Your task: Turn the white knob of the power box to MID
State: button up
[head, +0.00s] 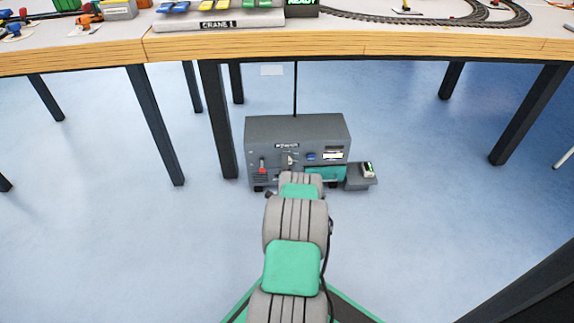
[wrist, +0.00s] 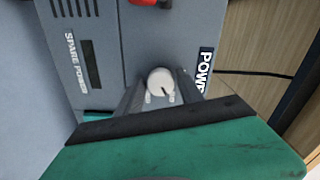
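The grey power box (head: 298,128) stands on the floor under the table; its front is partly hidden by my arm in the head view. In the wrist view its panel (wrist: 110,50) appears turned sideways, with a partly hidden POWER label. The round white knob (wrist: 160,82) has a short dark pointer line toward its lower right in that view. My gripper (wrist: 161,78) is at the panel, with one finger on each side of the knob. The fingers look parted around it, with narrow gaps; contact is not clear. The MID mark cannot be made out.
A red control (wrist: 148,2) sits on the panel near the knob, and also shows in the head view (head: 262,169). A small side unit (head: 361,183) juts out right of the box. Table legs (head: 218,120) stand nearby. The floor in front is clear.

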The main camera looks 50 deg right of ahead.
jog(key=shift+o, duration=1.2)
jog(key=p+v, duration=0.3)
jog(key=v, duration=0.5)
jog(key=shift+d, duration=0.1)
